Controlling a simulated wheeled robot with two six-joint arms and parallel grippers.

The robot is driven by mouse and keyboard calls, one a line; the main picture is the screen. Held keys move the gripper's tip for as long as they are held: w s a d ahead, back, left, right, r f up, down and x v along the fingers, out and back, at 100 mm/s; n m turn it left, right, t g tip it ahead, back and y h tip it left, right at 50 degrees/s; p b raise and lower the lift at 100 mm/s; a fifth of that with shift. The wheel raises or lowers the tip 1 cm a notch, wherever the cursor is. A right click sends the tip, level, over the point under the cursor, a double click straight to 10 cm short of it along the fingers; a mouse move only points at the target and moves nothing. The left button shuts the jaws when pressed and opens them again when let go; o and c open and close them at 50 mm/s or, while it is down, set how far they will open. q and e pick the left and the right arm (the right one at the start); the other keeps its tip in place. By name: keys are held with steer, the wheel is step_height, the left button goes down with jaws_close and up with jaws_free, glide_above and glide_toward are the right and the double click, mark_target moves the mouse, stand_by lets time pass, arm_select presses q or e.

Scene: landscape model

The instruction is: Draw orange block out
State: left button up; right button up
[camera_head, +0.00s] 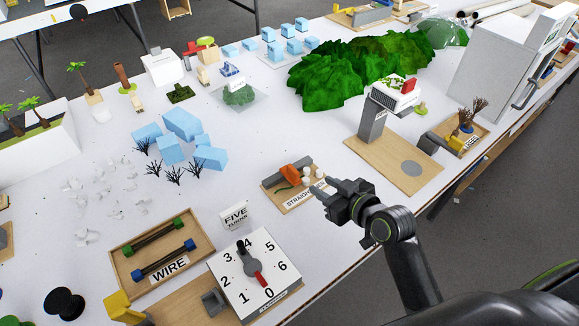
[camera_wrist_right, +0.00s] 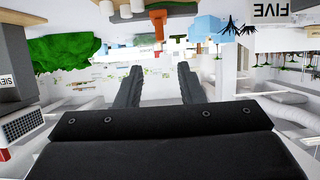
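The orange block (camera_head: 289,175) lies on a small wooden tray (camera_head: 300,205) labelled STRAIGHT, near the middle of the table in the head view. A dark green strip lies beside it, and small white round pieces sit to its right. My right gripper (camera_head: 326,196) is just right of and in front of this tray, apart from the block. In the right wrist view its two fingers (camera_wrist_right: 161,80) stand apart with nothing between them. An orange piece (camera_wrist_right: 158,24) shows beyond the fingertips there; the picture is upside down. My left gripper is in neither view.
A WIRE tray (camera_head: 128,284), a FIVE TURNS sign (camera_head: 235,216) and a numbered dial (camera_head: 277,252) stand nearer the front left. A wooden board with a grey post (camera_head: 372,122) is at the right. Blue blocks (camera_head: 183,124) and green hills (camera_head: 345,75) lie farther back.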

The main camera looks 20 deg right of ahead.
mark_target(289, 167)
steer(key=x, duration=1.5)
steer(key=shift+w+a+f, duration=0.15)
steer(key=shift+w+f, duration=0.05)
steer(key=shift+w, duration=0.05)
steer(key=shift+c, duration=0.2)
jaws_close()
